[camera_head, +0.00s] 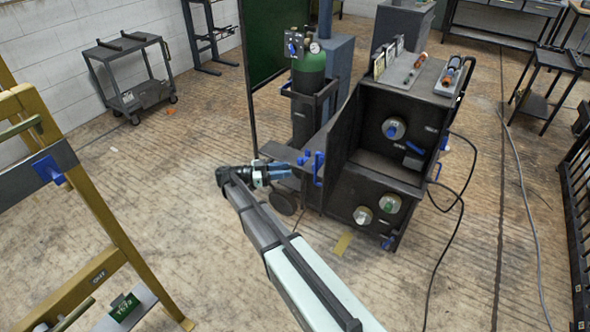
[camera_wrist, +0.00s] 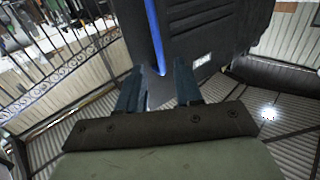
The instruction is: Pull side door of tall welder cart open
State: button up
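The tall welder cart (camera_head: 378,165) is a dark box in the middle right of the head view. Its upper compartment is open at the front. A dark door panel (camera_head: 341,136) stands out from the compartment's left edge, swung toward the camera. Blue handle pieces (camera_head: 318,170) are at the panel's outer edge. My gripper (camera_head: 288,170) is just left of these handles. In the wrist view, my gripper's two dark blue fingers (camera_wrist: 157,84) are apart. A blue bar (camera_wrist: 154,35) on a dark surface ends between or just beyond the fingertips; contact cannot be told.
A green gas cylinder (camera_head: 308,85) stands behind the handles. A yellow ladder (camera_head: 75,190) is at the left, and a grey trolley (camera_head: 130,75) stands by the wall. Black cables (camera_head: 460,200) trail right of the cart. The floor (camera_head: 150,175) between ladder and cart is clear.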

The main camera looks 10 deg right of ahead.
jog(key=shift+a, duration=0.85)
jog(key=shift+m, duration=0.3)
